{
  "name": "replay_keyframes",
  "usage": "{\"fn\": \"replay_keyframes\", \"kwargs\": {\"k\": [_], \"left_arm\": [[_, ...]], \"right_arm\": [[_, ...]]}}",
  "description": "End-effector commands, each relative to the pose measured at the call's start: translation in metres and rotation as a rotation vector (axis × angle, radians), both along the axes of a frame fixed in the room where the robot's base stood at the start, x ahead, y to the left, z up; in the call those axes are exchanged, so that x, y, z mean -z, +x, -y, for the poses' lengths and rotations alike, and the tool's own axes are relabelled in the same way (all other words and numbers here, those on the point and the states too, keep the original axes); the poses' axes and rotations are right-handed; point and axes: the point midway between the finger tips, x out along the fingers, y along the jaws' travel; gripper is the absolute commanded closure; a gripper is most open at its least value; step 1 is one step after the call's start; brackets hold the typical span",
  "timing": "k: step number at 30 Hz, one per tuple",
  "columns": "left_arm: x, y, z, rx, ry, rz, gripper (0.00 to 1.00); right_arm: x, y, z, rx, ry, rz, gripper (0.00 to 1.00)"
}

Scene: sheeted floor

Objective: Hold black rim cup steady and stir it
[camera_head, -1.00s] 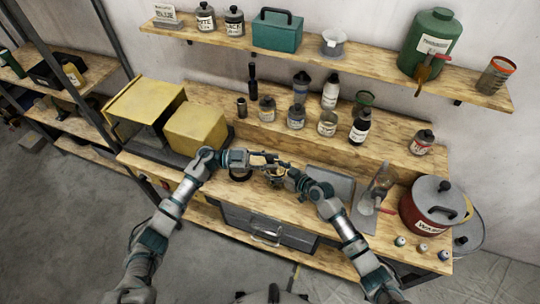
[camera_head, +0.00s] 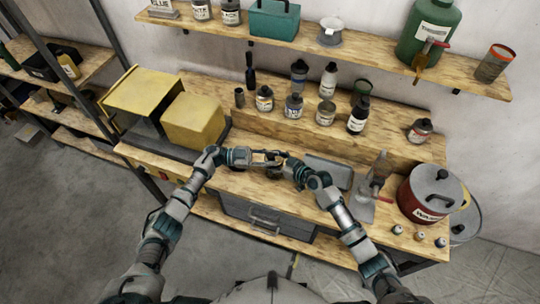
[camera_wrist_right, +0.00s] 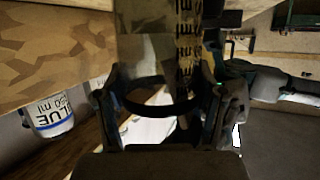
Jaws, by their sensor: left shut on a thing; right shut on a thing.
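My left gripper (camera_head: 258,160) is shut around a small dark cup-like thing (camera_head: 268,157) above the workbench, likely the black rim cup. It is small and mostly hidden by the fingers. My right gripper (camera_head: 284,163) comes in from the right and meets it there, its fingers close to the left ones. In the right wrist view, my right gripper (camera_wrist_right: 160,108) is shut on a wide printed piece (camera_wrist_right: 160,45) with dark lettering. A dark curved band (camera_wrist_right: 160,108) shows between the fingers. I cannot tell whether the band is the cup's rim, nor see inside the cup.
Several bottles and jars (camera_head: 293,105) stand on the raised step behind my grippers. Yellow boxes (camera_head: 193,118) are at left. A red pot (camera_head: 430,193) and a grey tray (camera_head: 328,172) are at right. A wall shelf (camera_head: 330,50) runs above.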

Motion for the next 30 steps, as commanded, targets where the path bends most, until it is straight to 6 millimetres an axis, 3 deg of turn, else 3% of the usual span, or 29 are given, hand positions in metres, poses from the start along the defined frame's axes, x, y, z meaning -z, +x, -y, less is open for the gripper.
{"fn": "replay_keyframes", "kwargs": {"k": [30], "left_arm": [[0.0069,0.0069,0.0028,0.000,0.000,0.001,1.00]], "right_arm": [[0.0015,-0.0002,0.0007,0.000,-0.002,-0.002,0.75]]}}
